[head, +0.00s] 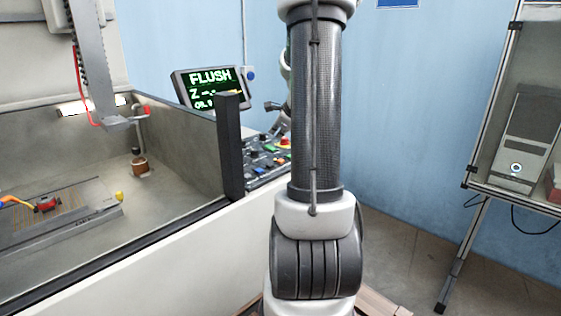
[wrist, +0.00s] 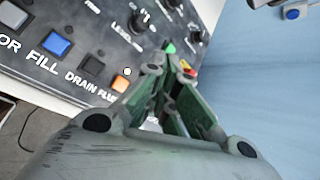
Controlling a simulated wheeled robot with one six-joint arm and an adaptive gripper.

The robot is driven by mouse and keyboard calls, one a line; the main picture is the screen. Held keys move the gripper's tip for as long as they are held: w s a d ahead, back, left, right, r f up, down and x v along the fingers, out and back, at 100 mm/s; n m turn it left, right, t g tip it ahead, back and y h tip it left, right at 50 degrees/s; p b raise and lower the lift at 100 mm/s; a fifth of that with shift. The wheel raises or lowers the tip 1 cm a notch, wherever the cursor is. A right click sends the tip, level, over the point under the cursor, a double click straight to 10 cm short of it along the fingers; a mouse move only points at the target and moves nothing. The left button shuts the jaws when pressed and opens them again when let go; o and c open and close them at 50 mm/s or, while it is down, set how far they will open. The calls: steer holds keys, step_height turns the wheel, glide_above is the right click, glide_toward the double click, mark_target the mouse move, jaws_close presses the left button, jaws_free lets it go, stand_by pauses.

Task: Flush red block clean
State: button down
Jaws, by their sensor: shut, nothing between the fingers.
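The small red block (head: 47,204) sits on the slatted work table inside the machine tank at the left of the head view; an orange and yellow nozzle end (head: 12,201) is beside it. The display (head: 212,88) reads FLUSH in green. In the wrist view the orange button (wrist: 121,83) stands above a partly hidden label beginning FLU, with a small lit lamp (wrist: 127,71) by it. My gripper (wrist: 172,60) is shut and empty, over the panel to the right of the orange button. Whether its tips touch anything is hidden.
The control panel (head: 265,158) carries several coloured buttons and knobs. A blue FILL button (wrist: 57,46) and a dark DRAIN button (wrist: 92,65) are left of the orange one. A dark post (head: 230,148) stands at the tank corner. A shelf stand (head: 490,60) is at right.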

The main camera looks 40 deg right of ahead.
steer(key=shift+f, duration=3.3)
steer(key=shift+f, duration=0.35)
steer(key=shift+f, duration=0.45)
steer(key=shift+r, duration=0.85)
steer(key=shift+r, duration=2.5)
